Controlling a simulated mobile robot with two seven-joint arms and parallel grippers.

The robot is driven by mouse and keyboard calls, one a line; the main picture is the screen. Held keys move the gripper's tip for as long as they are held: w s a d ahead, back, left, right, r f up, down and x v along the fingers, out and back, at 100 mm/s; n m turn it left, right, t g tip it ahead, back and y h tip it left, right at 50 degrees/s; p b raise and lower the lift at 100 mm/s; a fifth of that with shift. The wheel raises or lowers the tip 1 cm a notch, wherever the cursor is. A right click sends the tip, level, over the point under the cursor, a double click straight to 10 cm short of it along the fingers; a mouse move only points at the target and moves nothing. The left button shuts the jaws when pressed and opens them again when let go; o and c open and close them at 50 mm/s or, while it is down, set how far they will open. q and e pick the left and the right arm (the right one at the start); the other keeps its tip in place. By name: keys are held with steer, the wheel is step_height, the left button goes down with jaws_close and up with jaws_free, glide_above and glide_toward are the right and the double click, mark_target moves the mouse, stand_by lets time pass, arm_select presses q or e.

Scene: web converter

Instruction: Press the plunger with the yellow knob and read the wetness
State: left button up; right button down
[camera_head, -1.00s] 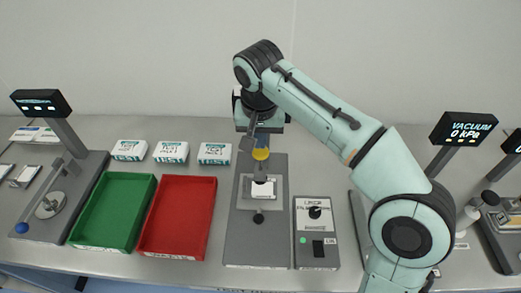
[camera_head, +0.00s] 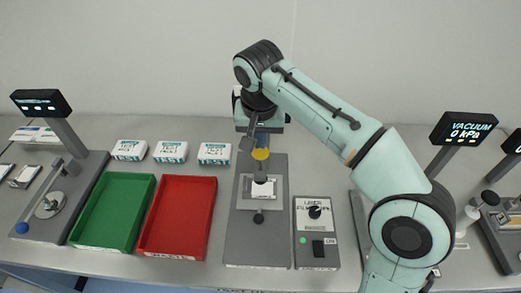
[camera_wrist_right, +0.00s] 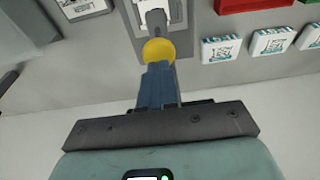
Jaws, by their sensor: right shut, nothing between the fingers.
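The yellow knob (camera_head: 260,154) tops the plunger of the grey press station (camera_head: 258,230) in the middle of the table. A white pad (camera_head: 262,189) lies below the plunger on the station's plate. My right gripper (camera_head: 262,141) is shut and empty, its blue fingers pointing down at the knob. In the right wrist view the shut fingertips (camera_wrist_right: 158,70) meet or nearly meet the yellow knob (camera_wrist_right: 158,51); I cannot tell whether they touch. No wetness reading is visible; my right arm covers the area behind the press. My left gripper is not in view.
A green tray (camera_head: 152,180) and a red tray (camera_head: 213,183) lie left of the press, with white packs (camera_head: 171,152) behind. A control box (camera_head: 316,255) adjoins the press on the right. A display at right (camera_head: 464,129) reads "VACUUM 0 kPa". Another station (camera_head: 35,230) stands far left.

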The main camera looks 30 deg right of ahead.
mark_target(260, 153)
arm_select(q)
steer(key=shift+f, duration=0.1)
arm_select(e)
steer(key=shift+f, duration=0.15)
steer(key=shift+f+b, duration=1.9)
steer(key=shift+f, duration=0.95)
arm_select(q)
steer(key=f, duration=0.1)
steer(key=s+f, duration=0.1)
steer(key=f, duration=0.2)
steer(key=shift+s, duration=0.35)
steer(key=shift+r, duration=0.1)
arm_select(e)
steer(key=shift+r, duration=0.1)
step_height(260, 153, up, 5)
steer(key=p, duration=0.4)
steer(key=shift+r+p, duration=1.7)
steer(key=shift+r, duration=0.3)
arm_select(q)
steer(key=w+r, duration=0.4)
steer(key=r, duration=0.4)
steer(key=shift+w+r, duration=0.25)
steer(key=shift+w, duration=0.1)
arm_select(e)
steer(key=shift+w, duration=0.1)
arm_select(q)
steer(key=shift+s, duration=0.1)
arm_select(e)
steer(key=shift+f, duration=0.1)
